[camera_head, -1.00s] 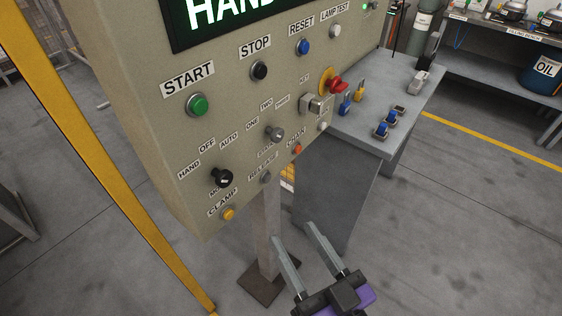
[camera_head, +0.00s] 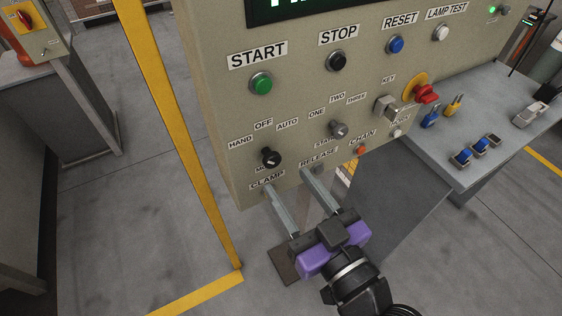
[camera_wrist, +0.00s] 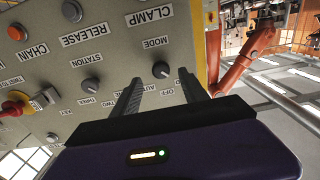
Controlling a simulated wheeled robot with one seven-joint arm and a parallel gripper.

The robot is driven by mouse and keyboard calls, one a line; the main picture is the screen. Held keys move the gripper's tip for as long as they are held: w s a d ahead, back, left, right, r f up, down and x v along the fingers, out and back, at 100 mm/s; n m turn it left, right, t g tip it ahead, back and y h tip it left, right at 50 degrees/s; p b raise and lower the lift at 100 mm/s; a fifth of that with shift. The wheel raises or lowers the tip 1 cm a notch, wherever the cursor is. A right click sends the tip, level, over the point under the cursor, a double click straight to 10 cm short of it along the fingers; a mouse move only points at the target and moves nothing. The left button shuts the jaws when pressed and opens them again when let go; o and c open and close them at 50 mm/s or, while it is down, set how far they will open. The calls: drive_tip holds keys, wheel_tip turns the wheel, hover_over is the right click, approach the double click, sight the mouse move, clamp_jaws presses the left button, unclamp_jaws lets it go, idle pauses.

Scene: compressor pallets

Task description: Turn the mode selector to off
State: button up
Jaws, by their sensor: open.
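The mode selector (camera_head: 271,158) is a black knob at the lower left of the beige control panel (camera_head: 222,124), under the labels HAND, OFF and AUTO. Its exact pointing direction is too small to tell. My gripper (camera_head: 286,180) is open and empty, its two grey fingers reaching toward the panel just below the knob. In the wrist view, which shows the panel upside down, the mode selector (camera_wrist: 161,70) lies between and beyond the fingertips. The fingers appear apart from it. The CLAMP button is largely hidden behind a finger in the head view.
The station selector (camera_head: 338,130), key switch (camera_head: 385,106) and red emergency stop (camera_head: 426,93) are to the right. The green start button (camera_head: 261,84) is above. A yellow post (camera_head: 170,110) stands left of the panel. A grey bench (camera_head: 480,120) stands at right.

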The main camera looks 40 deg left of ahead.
sight(274, 164)
drive_tip(key=shift+p+x, duration=0.65)
drive_tip(key=shift+x, duration=2.15)
clamp_jaws()
